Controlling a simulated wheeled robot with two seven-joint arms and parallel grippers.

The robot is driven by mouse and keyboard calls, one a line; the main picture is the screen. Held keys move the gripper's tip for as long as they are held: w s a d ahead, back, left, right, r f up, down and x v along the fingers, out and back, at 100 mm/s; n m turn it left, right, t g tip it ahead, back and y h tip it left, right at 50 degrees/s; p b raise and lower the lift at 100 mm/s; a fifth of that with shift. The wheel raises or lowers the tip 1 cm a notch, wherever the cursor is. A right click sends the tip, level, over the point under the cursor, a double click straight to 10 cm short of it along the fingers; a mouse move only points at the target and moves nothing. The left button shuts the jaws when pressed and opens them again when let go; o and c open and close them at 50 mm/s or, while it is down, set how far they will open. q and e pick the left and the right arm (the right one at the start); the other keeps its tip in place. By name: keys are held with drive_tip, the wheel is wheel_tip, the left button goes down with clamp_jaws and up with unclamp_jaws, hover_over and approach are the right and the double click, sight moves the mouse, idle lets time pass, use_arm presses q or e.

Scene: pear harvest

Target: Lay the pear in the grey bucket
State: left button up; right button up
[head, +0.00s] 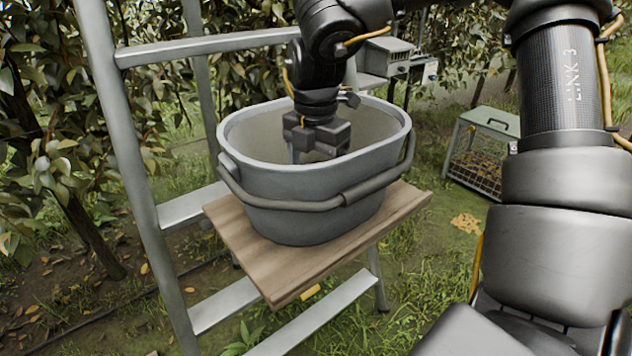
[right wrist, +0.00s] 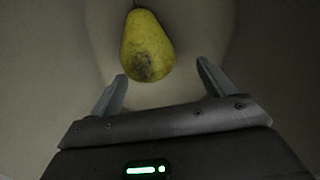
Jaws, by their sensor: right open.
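The grey bucket (head: 300,185) stands upright on a wooden board, its handle folded down along the front. My right gripper (head: 305,157) reaches down inside the bucket from above, its fingertips mostly hidden by the near wall. In the right wrist view the yellow pear (right wrist: 147,45), with a dark brown patch on its near end, lies inside the bucket against the pale inner surface. The right gripper (right wrist: 161,75) is open there, and the pear is just beyond its spread fingertips, not held. The pear is hidden in the head view. My left gripper is not in view.
The wooden board (head: 245,238) rests on a grey metal ladder (head: 160,250). A wire-sided crate (head: 475,160) stands on the grass at the right. Leafy trees stand at the left and behind.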

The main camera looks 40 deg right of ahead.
wheel_tip(320, 180, up, 7)
drive_tip(key=shift+f+p, duration=0.15)
drive_tip(key=shift+p, duration=0.45)
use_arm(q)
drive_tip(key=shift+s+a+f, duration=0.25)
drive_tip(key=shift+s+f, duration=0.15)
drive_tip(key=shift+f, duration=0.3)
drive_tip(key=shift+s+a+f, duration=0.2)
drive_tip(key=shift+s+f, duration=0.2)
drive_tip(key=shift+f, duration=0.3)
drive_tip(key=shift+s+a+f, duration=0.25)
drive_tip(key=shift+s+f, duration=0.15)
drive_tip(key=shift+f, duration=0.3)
use_arm(e)
drive_tip(key=shift+s+r, duration=0.1)
drive_tip(key=shift+r, duration=0.45)
